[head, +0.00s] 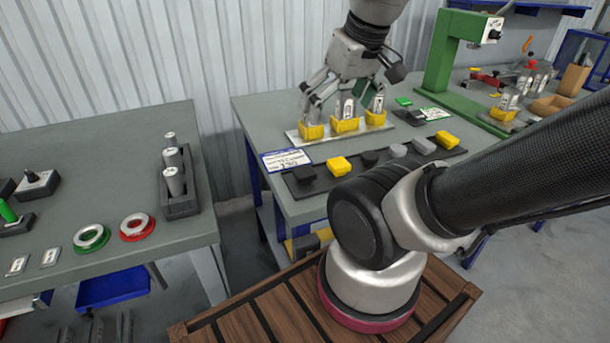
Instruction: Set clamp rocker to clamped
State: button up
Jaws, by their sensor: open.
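My gripper (330,98) is over the right-hand table, open, with its fingers reaching down around the row of yellow holders. The holders (345,125) stand on a pale plate, with silver parts upright in them. I cannot tell whether the fingers touch them. No part is clearly marked as the clamp rocker. Two small pale plates that look like switches, a left one (18,265) and a right one (50,257), lie at the front of the left table, far from my gripper. A small green piece (404,101) sits right of the holders. Any rocker position is too small to read.
A dark strip with yellow, black and grey blocks (340,165) lies along the right table's front, beside a white label (286,160). A green press (450,60) stands behind. The left table holds a green ring (91,238), a red ring (137,227) and a rack (181,205).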

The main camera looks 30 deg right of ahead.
aim_at(404, 102)
jog(key=k+z, duration=0.1)
jog(key=z, duration=0.35)
jog(key=k+z, duration=0.15)
jog(key=z, duration=0.3)
jog(key=l+z, duration=0.15)
jog(key=z, duration=0.35)
jog(key=i+l+u, duration=0.25)
jog(key=i+l, duration=0.25)
